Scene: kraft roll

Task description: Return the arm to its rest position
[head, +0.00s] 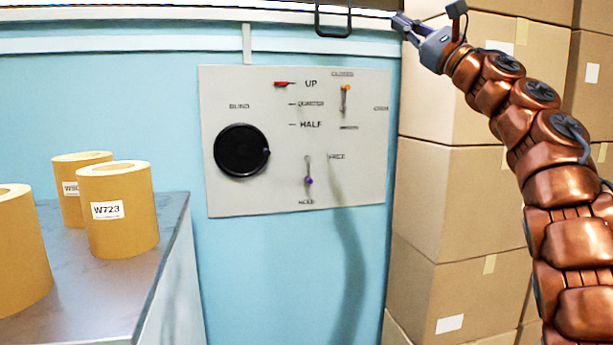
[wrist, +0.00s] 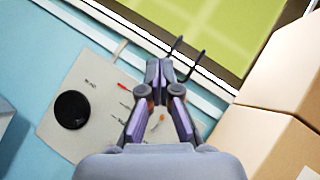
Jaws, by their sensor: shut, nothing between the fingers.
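My arm (head: 565,185) comes up from the lower right of the head view, in copper segments, and bends up and left in front of the stacked boxes. My gripper (head: 402,22) is at its end near the top, close to a dark handle (head: 333,18) at the window's lower edge. I cannot tell from the head view whether they touch. In the wrist view my gripper (wrist: 160,70) has its fingertips together with nothing between them, and the dark handle (wrist: 188,60) lies just beyond the tips.
A white panel (head: 240,90) with a black knob (head: 241,150) and small levers is on the blue wall. Cardboard boxes (head: 450,200) are stacked at right, behind my arm. Kraft rolls (head: 125,230) stand on a grey counter (head: 150,275) at left.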

